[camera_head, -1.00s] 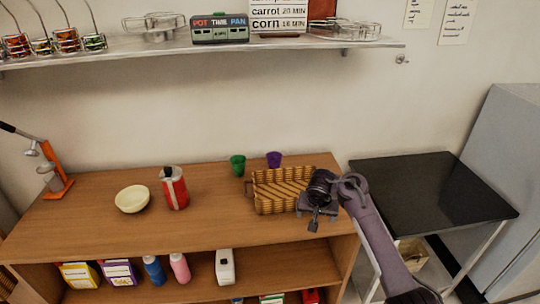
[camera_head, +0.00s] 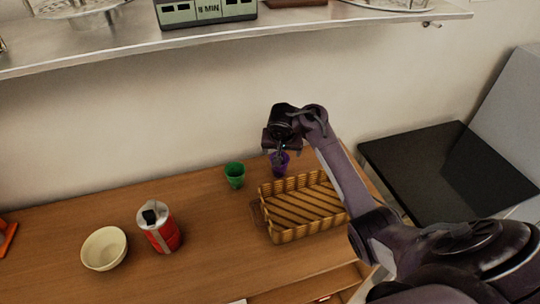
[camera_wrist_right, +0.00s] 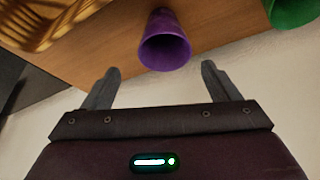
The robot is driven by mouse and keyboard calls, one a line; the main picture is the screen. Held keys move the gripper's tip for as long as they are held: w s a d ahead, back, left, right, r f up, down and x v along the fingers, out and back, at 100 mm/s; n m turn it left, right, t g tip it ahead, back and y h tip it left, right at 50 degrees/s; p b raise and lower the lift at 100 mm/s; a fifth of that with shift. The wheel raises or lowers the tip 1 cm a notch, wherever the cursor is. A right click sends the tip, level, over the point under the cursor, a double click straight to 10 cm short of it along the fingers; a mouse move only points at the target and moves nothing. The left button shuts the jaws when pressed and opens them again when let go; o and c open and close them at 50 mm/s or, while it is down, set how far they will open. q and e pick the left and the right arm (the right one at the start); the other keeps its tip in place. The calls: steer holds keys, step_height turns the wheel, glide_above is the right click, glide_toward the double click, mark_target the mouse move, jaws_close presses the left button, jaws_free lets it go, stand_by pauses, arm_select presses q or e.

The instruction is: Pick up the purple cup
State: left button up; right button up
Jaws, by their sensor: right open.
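The purple cup (camera_head: 280,166) stands on the wooden counter at the back, behind the basket, partly covered by my right gripper in the head view. In the right wrist view the purple cup (camera_wrist_right: 165,42) shows its open rim, ahead of the two fingers and roughly centred between them. My right gripper (camera_head: 279,153) is at the cup, its fingers apart with nothing held; it also shows in the right wrist view (camera_wrist_right: 160,80). Whether a finger touches the cup cannot be told. My left gripper is not in view.
A green cup (camera_head: 235,176) stands left of the purple cup. A wicker basket (camera_head: 286,236) is just in front. A red canister (camera_head: 160,232) and a cream bowl (camera_head: 104,249) stand further left. The wall is close behind, with a shelf (camera_head: 240,35) above.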

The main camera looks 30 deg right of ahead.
mark_target(282, 155)
steer(key=shift+x, duration=0.85)
steer(key=shift+s+f, duration=0.1)
steer(key=shift+f, duration=0.65)
steer(key=x, duration=0.3)
steer(key=shift+w+a+f+b, duration=0.2)
steer(key=shift+w+f+b, duration=0.05)
steer(key=shift+w+b, duration=0.1)
steer(key=shift+w+d+f, duration=0.15)
steer(key=shift+f, duration=0.25)
steer(key=c, duration=0.5)
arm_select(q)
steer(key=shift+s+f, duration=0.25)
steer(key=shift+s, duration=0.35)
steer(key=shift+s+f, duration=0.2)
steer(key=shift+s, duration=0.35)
arm_select(e)
steer(key=c, duration=0.6)
steer(key=shift+o, duration=0.2)
steer(key=shift+r, duration=0.15)
